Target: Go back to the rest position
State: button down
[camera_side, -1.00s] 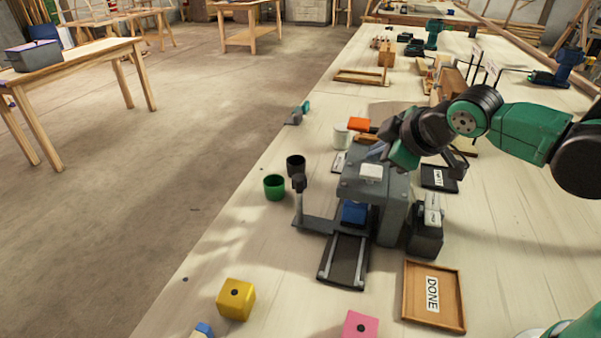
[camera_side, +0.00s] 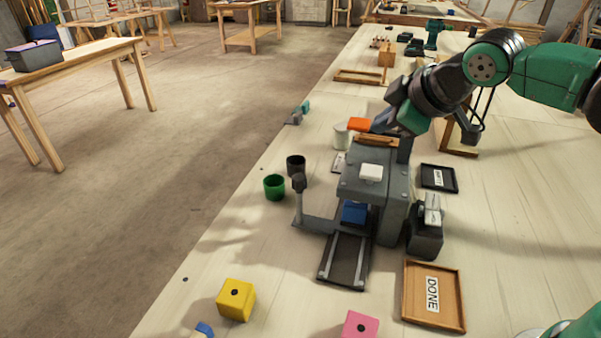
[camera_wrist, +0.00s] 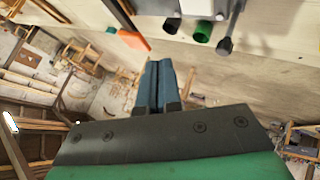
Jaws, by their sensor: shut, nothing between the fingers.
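My gripper (camera_side: 385,127) is at the end of my raised arm, above and behind the grey machine in the side view. In the wrist view its two blue-grey fingers (camera_wrist: 155,86) lie together with nothing between them. The grey machine (camera_side: 385,190) has a white button on top, a blue block (camera_side: 354,212) inside and a dark track in front. My fingertips are small and partly merged with the background in the side view.
A tray marked DONE (camera_side: 434,322) lies front right. Yellow (camera_side: 236,299) and pink (camera_side: 361,326) cubes are near the front.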

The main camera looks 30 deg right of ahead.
dwell(0.4)
jog(key=s+d+f+m+g, duration=0.2)
jog(key=s+d+f+m, duration=0.1)
jog(key=s+f+m, duration=0.3)
jog(key=shift+s+d+f+m, duration=0.2)
jog(key=shift+s+m, duration=0.55)
jog(key=shift+m, duration=0.45)
